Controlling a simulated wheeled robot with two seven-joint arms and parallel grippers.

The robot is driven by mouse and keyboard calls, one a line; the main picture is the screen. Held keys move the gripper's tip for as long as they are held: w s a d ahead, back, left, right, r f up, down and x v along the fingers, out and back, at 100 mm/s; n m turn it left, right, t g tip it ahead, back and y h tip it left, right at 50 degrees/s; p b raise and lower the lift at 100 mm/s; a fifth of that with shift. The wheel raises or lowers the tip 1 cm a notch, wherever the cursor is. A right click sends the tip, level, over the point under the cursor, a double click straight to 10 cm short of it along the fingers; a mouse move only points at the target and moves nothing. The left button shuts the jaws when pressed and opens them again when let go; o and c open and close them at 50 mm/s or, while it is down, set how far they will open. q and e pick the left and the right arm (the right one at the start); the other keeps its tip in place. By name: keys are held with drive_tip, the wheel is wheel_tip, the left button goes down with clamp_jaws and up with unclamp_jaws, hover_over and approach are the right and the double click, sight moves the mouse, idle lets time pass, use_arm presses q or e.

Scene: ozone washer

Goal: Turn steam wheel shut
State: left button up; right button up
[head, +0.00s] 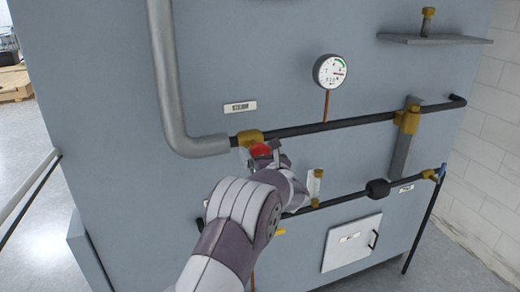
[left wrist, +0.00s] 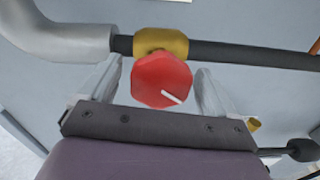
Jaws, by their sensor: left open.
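The steam wheel is a small red handwheel (head: 261,150) on a brass valve body (head: 250,136) in the black pipe, below the steam label (head: 240,107). In the left wrist view the red wheel (left wrist: 161,80) shows a short white mark at its lower right, under the brass valve (left wrist: 162,42). My left gripper (head: 262,153) is at the wheel and partly covers it in the head view. In the left wrist view its fingers (left wrist: 158,92) are open, one on each side of the wheel, with visible gaps. My right gripper is not in view.
A thick grey pipe (head: 167,80) bends into the black pipe left of the valve. A round gauge (head: 330,71) stands above the pipe. A brass fitting (head: 407,119) and a lower black pipe (head: 345,199) are to the right. A hatch (head: 352,242) sits below.

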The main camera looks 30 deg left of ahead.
use_arm(q)
drive_tip(key=shift+w+d, duration=0.1)
drive_tip(key=c, duration=1)
drive_tip(key=shift+c, duration=0.2)
drive_tip(key=shift+f, duration=0.1)
